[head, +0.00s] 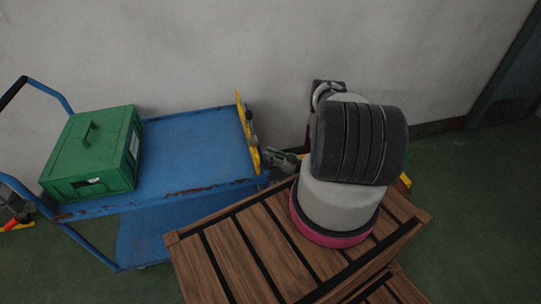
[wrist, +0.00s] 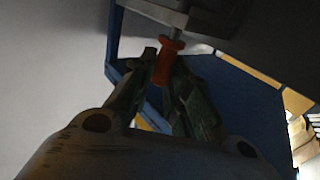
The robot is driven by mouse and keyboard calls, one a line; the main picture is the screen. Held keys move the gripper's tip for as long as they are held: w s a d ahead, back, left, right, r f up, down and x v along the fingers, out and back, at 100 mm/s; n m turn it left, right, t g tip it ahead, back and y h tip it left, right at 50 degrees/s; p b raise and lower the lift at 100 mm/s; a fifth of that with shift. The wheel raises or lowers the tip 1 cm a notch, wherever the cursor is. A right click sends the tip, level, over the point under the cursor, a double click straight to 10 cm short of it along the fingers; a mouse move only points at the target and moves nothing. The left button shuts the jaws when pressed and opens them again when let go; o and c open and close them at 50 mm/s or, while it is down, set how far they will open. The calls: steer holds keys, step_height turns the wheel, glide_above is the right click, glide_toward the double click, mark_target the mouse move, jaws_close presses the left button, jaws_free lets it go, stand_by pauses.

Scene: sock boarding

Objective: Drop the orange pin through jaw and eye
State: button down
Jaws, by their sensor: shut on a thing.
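The orange pin (wrist: 163,65) is between the two fingertips of my gripper (wrist: 164,78) in the wrist view. The gripper is shut on it. A grey metal rod and bracket (wrist: 168,14) show right at the pin's upper end; I cannot tell whether they belong to the pin or stand beyond it. In the head view my gripper (head: 272,157) is beside the yellow upright bar (head: 247,130) at the right end of the blue cart. Small dark grey fittings (head: 250,114) sit on that bar. I cannot make out the jaw and eye separately, and the pin is hidden in the head view.
The blue cart (head: 190,150) carries a green box (head: 92,150) on its left part; its right deck is clear. A slatted wooden surface (head: 235,250) is in front. The grey wall (head: 200,50) is close behind the cart. My arm covers the area right of the cart.

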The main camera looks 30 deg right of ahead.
steer(key=shift+s+a+f, duration=0.1)
steer(key=shift+s+f, duration=0.05)
steer(key=shift+f, duration=0.3)
steer(key=c, duration=1.3)
jaws_free()
steer(key=v, duration=0.8)
steer(key=r+v, duration=0.1)
steer(key=v, duration=0.2)
steer(key=shift+s+d+f, duration=0.1)
steer(key=shift+s+d, duration=0.2)
steer(key=shift+d, duration=0.05)
